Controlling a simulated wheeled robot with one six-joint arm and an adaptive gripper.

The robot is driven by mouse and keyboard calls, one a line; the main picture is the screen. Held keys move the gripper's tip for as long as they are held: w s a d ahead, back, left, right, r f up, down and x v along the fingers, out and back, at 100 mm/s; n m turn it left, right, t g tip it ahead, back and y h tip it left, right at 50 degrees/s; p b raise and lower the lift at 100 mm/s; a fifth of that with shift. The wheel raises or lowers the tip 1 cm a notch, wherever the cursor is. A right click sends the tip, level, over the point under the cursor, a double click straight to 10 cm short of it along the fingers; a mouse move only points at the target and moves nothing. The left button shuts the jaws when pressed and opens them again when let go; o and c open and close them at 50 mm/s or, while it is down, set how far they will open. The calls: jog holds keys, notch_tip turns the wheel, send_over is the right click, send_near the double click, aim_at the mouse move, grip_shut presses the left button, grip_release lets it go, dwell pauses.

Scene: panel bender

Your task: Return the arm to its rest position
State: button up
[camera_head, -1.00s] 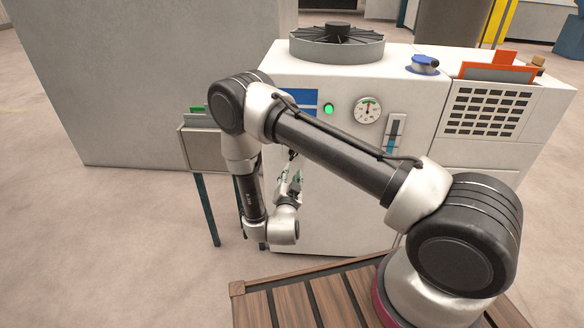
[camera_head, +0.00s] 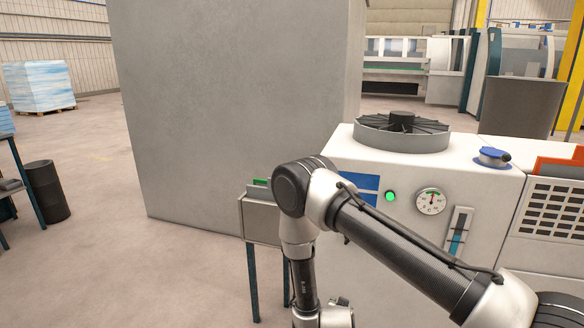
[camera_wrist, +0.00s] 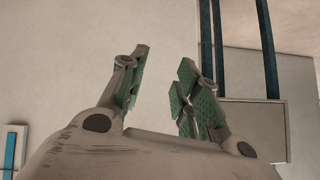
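My gripper (camera_wrist: 160,88) shows in the wrist view with its two green-padded fingers apart and nothing between them. It is open and empty, in front of the pale side of the white machine. In the head view my arm is folded, with its upper link running from the lower right up to the elbow and the forearm hanging down. The gripper itself is out of sight in the head view.
The white machine (camera_head: 350,280) with a fan (camera_head: 402,132), green lamp (camera_head: 390,196) and gauge (camera_head: 431,201) stands close behind my arm. A small box on legs (camera_head: 262,222) is beside it. A large grey cabinet (camera_head: 230,110) stands behind.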

jog(key=s+a+r+n+g+y, duration=0.2)
jog(key=s+a+g, duration=0.1)
jog(key=s+g, duration=0.1)
jog(key=s+d+r+n+g+y, duration=0.1)
jog(key=s+r+n+g, duration=0.2)
jog(key=r, duration=0.6)
jog(key=s+d+r+n+g+y, duration=0.1)
jog(key=s+r+g, duration=0.25)
jog(key=r, duration=0.45)
jog(key=s+d+r+t, duration=0.1)
jog(key=s+d+r, duration=0.4)
jog(key=r, duration=0.6)
jog(key=s+d+r+t+h, duration=0.1)
jog(key=s+d+r+t, duration=0.1)
jog(key=s+d+r, duration=0.4)
jog(key=s+d+r+t, duration=0.2)
jog(key=s+d+r, duration=0.3)
jog(key=d+r, duration=0.4)
notch_tip(320, 180, up, 8)
jog(key=shift+s+d+f, duration=0.15)
jog(key=shift+s+d, duration=0.15)
jog(key=shift+d, duration=0.1)
jog(key=shift+t, duration=0.25)
